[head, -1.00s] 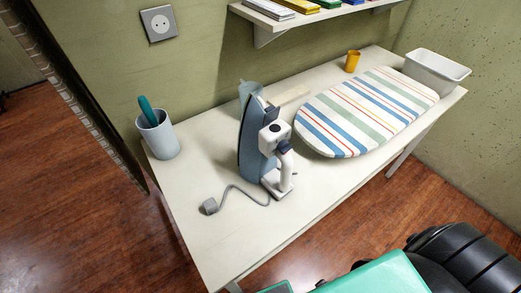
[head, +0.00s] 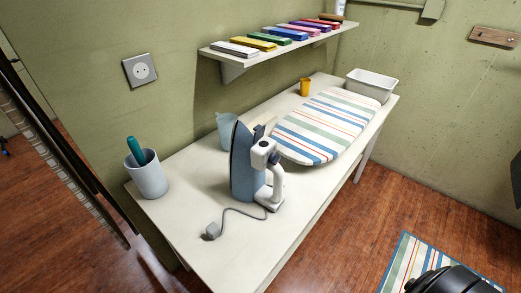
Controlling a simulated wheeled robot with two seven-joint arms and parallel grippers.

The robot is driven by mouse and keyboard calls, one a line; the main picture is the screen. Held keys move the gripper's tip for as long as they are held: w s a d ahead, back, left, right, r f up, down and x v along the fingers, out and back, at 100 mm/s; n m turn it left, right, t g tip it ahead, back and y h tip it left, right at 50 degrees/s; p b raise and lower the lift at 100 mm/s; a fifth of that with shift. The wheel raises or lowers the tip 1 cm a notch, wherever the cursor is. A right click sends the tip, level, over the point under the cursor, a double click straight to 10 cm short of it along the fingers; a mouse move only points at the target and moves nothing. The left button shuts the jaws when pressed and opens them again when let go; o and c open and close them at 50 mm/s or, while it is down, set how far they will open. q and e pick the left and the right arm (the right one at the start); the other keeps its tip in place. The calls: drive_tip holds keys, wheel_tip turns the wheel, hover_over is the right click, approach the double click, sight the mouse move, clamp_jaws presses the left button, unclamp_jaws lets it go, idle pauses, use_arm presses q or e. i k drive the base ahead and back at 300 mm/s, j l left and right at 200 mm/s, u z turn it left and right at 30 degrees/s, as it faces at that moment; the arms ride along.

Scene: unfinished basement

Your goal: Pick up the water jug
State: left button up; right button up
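The water jug appears to be the translucent pale-blue vessel (head: 226,127) on the white table, near the wall. It stands behind and just left of the iron (head: 243,164), which hides part of it. The iron stands upright on its heel, with its blue-grey soleplate facing left and its white handle to the right.
The white table (head: 202,231) also holds a cup with a teal-handled item (head: 149,180), a plug and cord (head: 213,230), a striped ironing board (head: 320,128), a yellow cup (head: 304,88) and a white bin (head: 371,86). A shelf (head: 234,54) hangs above.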

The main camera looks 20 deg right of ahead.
sight(225, 122)
drive_tip(key=j+z, duration=0.85)
drive_tip(key=j, duration=0.2)
drive_tip(key=k+j+z, duration=0.15)
drive_tip(key=j+z, duration=0.3)
drive_tip(key=i+j+z, duration=0.65)
drive_tip(key=j+z, duration=0.2)
